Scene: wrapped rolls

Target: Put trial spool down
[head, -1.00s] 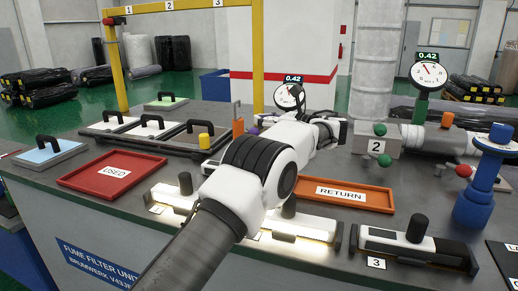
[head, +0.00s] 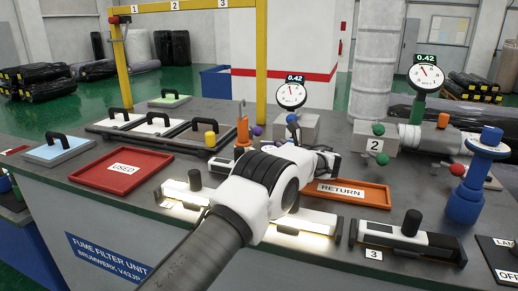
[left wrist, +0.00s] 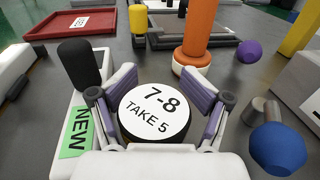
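In the left wrist view a round white-topped, black-rimmed piece marked "7-8 TAKE 5" (left wrist: 154,112), seemingly the trial spool, sits between my left gripper's fingers (left wrist: 158,92). Both pads lie against its sides. Its underside is hidden, so I cannot tell whether it touches anything below. The red USED tray (head: 95,178) lies to the left. My right gripper is not in view.
An orange post (head: 242,132), a purple ball (head: 257,131) and a blue knob (head: 292,118) stand behind the arm. A blue flanged post (head: 467,195) stands at right. The RETURN tray's visible floor looks empty.

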